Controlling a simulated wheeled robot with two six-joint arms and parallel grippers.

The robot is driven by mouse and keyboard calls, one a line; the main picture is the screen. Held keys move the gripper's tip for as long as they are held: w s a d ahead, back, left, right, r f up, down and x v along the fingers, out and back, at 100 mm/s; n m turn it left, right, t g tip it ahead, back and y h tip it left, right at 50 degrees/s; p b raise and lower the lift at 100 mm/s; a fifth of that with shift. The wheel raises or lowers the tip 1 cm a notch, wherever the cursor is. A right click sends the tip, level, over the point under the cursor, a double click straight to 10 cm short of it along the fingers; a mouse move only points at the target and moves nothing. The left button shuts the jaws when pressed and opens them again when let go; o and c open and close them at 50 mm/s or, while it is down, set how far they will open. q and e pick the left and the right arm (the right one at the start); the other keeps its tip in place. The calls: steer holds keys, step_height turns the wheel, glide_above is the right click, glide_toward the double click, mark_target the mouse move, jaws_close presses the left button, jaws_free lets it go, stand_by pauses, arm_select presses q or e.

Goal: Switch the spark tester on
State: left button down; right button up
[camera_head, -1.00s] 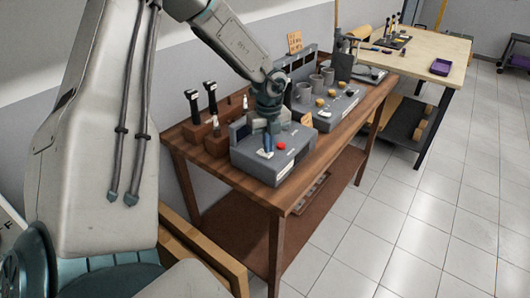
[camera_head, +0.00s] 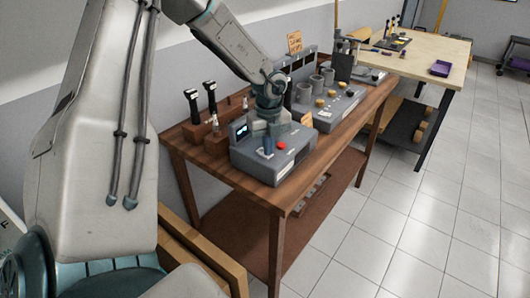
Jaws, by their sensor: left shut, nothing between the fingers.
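The spark tester (camera_head: 287,164) is a grey box on the near end of the brown wooden bench. It has a red button (camera_head: 281,145) on top and a small upright screen (camera_head: 240,130) at its back left, which is lit. A small blue lever (camera_head: 268,145) stands on its top, left of the red button. My left gripper (camera_head: 268,132) is shut and empty, pointing down just above and behind the lever. I cannot tell whether it touches the lever. The gripper hides part of the tester's back. My right gripper is not in view.
A wooden rack with black-handled tools (camera_head: 192,101) stands left of the tester. A pale table (camera_head: 440,50) is farther back. The tiled floor at right is clear.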

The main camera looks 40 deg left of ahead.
arm_select(q)
steer(key=shift+w+r, duration=0.1)
steer(key=shift+r, duration=0.5)
steer(key=shift+r+p, duration=0.4)
steer(key=shift+r, duration=2.45)
